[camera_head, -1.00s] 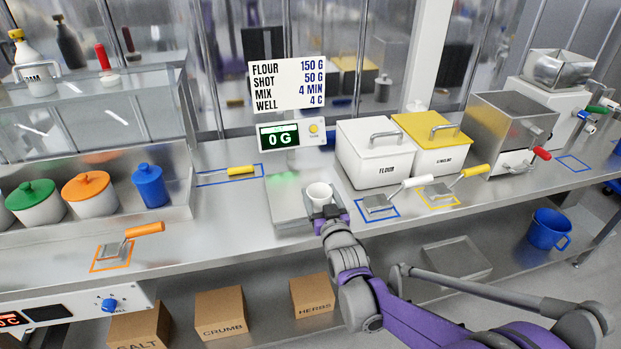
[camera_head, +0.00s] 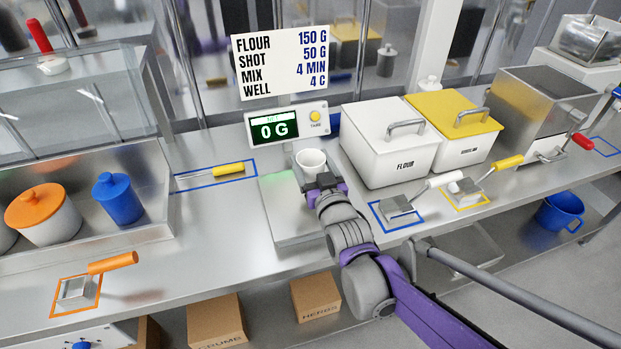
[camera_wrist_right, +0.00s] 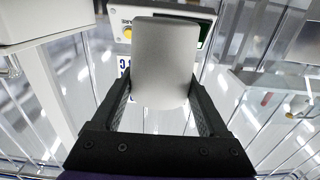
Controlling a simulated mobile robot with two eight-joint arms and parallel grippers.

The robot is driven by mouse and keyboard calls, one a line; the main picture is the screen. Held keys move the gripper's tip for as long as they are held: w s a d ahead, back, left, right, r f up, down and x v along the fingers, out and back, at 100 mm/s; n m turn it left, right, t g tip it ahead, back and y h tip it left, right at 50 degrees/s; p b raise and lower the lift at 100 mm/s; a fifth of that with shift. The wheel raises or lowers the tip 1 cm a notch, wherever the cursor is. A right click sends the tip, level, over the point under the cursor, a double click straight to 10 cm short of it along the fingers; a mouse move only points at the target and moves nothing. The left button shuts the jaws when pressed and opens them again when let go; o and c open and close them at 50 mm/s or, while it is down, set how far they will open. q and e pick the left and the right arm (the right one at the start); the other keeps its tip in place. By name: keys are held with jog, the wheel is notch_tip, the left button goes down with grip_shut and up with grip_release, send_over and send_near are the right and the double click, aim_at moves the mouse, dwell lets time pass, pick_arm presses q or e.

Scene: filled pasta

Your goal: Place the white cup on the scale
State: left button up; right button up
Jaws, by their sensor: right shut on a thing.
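The white cup (camera_head: 311,162) is upright in my right gripper (camera_head: 322,184), which is shut on it. In the right wrist view the pale cup (camera_wrist_right: 166,62) fills the space between the two dark fingers (camera_wrist_right: 162,100). The scale has a flat grey plate (camera_head: 283,210) and an upright display (camera_head: 287,130) reading 0 G behind it. In the head view the cup appears over the plate's back right part, in front of the display. I cannot tell the gap beneath it. My left gripper is not in view.
A white flour bin (camera_head: 385,150) stands close to the right of the cup. A scoop with a white handle (camera_head: 443,182) lies in a blue outline in front of it. A yellow-handled tool (camera_head: 229,168) lies left of the scale. The plate's front left is bare.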

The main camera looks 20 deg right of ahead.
aim_at(312, 176)
jog(key=shift+w+f+b, duration=0.15)
jog(key=shift+f+b, duration=0.25)
jog(key=shift+f, duration=1.85)
jog(key=shift+f, duration=0.2)
jog(key=o, duration=1.4)
jog(key=shift+c, duration=0.2)
jog(key=shift+r, duration=0.1)
jog(key=shift+s+r, duration=0.15)
jog(key=shift+s, duration=0.05)
jog(key=s, duration=1.1)
jog(key=shift+s+d+p, duration=0.25)
jog(key=shift+s+p, duration=0.1)
